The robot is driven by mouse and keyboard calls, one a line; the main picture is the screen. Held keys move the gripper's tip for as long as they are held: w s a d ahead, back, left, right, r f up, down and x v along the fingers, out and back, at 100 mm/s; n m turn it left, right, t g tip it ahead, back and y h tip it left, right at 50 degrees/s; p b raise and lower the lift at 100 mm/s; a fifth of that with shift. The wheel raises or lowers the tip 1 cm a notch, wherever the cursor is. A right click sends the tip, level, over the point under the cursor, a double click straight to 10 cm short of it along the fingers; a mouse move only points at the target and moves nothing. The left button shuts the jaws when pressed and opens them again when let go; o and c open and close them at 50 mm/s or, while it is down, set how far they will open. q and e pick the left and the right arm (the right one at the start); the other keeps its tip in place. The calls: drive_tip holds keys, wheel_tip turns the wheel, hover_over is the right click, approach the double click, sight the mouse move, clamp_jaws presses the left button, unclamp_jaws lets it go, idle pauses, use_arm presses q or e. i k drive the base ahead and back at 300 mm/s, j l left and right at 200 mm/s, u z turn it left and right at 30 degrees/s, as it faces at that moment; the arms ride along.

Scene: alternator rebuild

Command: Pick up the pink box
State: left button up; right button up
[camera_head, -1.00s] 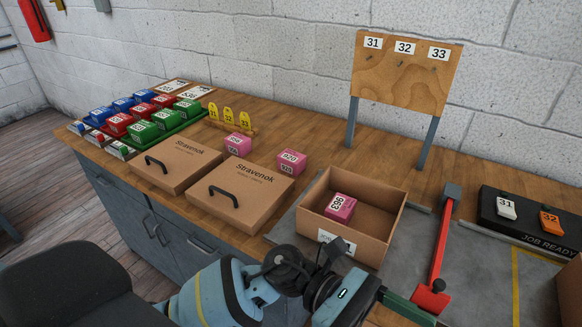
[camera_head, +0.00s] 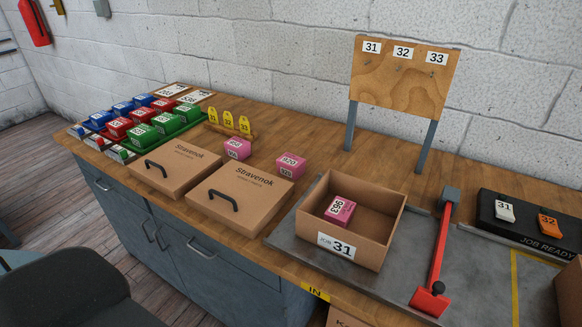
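Three pink boxes with white number labels are in view. One pink box (camera_head: 237,149) stands on the wooden bench behind the lidded cartons. A second pink box (camera_head: 291,166) stands to its right, also on the bench. A third pink box (camera_head: 340,211) lies inside the open cardboard box (camera_head: 338,246) labelled JOB 31, towards its left side. Neither of my grippers is in view, so their state is hidden.
Two lidded Stravenok cartons (camera_head: 175,167) (camera_head: 240,193) with black handles lie at the front left. Blue, red and green boxes (camera_head: 143,135) stand behind. A red lever arm (camera_head: 437,250) stands right of the open box. A numbered board (camera_head: 404,80) rises behind.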

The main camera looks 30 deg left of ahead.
sight(293, 166)
drive_tip(key=k+j+z, duration=0.35)
drive_tip(key=j, duration=0.3)
drive_tip(key=k+j+z, duration=0.4)
drive_tip(key=j, duration=0.15)
drive_tip(key=k+j+z, duration=0.35)
drive_tip(key=j, duration=0.1)
